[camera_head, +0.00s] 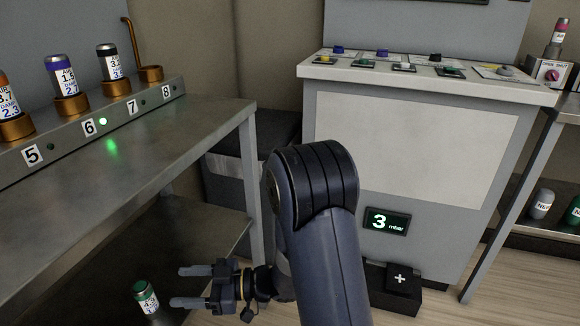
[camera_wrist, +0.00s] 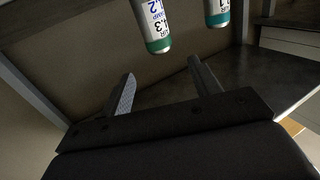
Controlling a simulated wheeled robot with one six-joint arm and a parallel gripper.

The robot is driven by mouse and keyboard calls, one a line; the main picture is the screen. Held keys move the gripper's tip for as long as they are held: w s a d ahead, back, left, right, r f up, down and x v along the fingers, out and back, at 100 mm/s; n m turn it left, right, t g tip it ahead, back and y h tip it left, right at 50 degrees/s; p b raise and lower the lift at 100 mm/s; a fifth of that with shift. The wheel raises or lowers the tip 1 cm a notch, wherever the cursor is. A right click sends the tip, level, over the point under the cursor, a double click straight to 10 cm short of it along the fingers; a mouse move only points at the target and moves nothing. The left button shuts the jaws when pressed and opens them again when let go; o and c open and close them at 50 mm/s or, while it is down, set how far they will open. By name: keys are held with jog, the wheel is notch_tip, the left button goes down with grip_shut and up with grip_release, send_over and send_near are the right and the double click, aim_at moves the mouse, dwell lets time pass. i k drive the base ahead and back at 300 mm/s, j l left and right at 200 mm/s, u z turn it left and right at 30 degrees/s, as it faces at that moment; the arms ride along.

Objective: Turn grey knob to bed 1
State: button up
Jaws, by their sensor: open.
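The plate's markings are too small to read, so I cannot tell where the knob points. My gripper (camera_head: 190,287) is low at the left, well below and away from the console top. It points left, toward the lower shelf of the steel bench. Its fingers are apart with nothing between them; the wrist view shows them open too (camera_wrist: 160,78). The knob is not in the wrist view.
A green-capped vial (camera_head: 146,297) stands just left of my gripper on the lower shelf (camera_head: 200,240). Two green-ended vials, one here (camera_wrist: 153,28), show past the fingers. Blue knobs (camera_head: 382,54) share the console top. A black box (camera_head: 402,281) lies at the console's foot.

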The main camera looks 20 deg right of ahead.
aim_at(503, 71)
jog(key=z, duration=1.85)
